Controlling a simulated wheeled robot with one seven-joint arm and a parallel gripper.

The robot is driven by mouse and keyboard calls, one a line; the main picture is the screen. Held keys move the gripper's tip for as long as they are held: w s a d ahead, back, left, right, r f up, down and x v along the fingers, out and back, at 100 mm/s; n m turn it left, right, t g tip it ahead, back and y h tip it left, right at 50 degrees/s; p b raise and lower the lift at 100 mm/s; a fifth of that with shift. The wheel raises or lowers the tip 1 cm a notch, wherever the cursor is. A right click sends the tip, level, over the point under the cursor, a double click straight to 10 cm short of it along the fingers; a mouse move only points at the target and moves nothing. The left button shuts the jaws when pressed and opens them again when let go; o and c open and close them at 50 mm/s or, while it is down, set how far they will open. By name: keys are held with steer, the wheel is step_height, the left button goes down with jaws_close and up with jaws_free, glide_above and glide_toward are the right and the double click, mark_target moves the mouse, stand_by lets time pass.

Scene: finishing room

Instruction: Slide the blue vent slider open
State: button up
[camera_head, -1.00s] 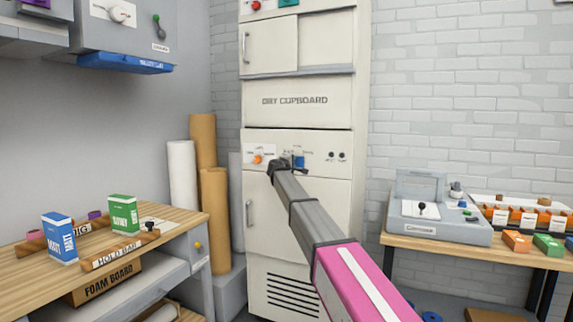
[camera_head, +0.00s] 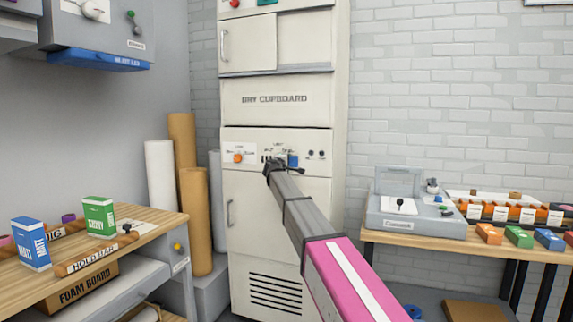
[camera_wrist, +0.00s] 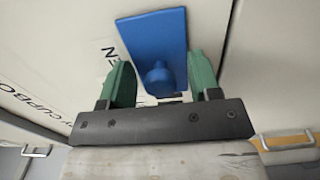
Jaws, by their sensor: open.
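The blue vent slider (camera_head: 293,161) is on the control panel of the white dry cupboard (camera_head: 275,210), right of an orange knob. In the wrist view it is a blue plate with a round knob (camera_wrist: 158,76). My gripper (camera_wrist: 158,82) is open, with one green finger on each side of the knob and visible gaps between. I cannot tell whether the fingers touch the plate. In the head view my gripper (camera_head: 282,167) is at the panel, just left of and partly over the slider's area. Part of the panel lettering is hidden behind the fingers.
The orange knob (camera_head: 238,157) is left on the panel, and small dark knobs (camera_head: 317,154) are to its right. A wooden bench (camera_head: 130,252) with boxes is at left. A table with a grey console (camera_head: 417,209) is at right. The floor before the cupboard is mostly hidden.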

steer(key=v, duration=1)
steer(key=shift+s, duration=0.4)
steer(key=shift+a, duration=0.1)
steer(key=s+d+f+m+g, duration=0.2)
steer(key=s+d+f+g, duration=0.15)
steer(key=d+f, duration=0.45)
steer(key=s+d+f+m+g, duration=0.25)
steer(key=s+f, duration=0.25)
steer(key=f, duration=0.7)
steer(key=s+d+f+m+g, duration=0.35)
steer(key=d+f, duration=0.25)
steer(key=f, duration=0.4)
steer(key=s+d+f+m+g+y, duration=0.3)
steer(key=s+f, duration=0.7)
steer(key=s, duration=0.4)
steer(key=s+d+f+m+g+y, duration=0.3)
steer(key=s+f+g, duration=0.1)
steer(key=s+f, duration=0.7)
steer(key=s, duration=0.3)
steer(key=shift+g, duration=0.25)
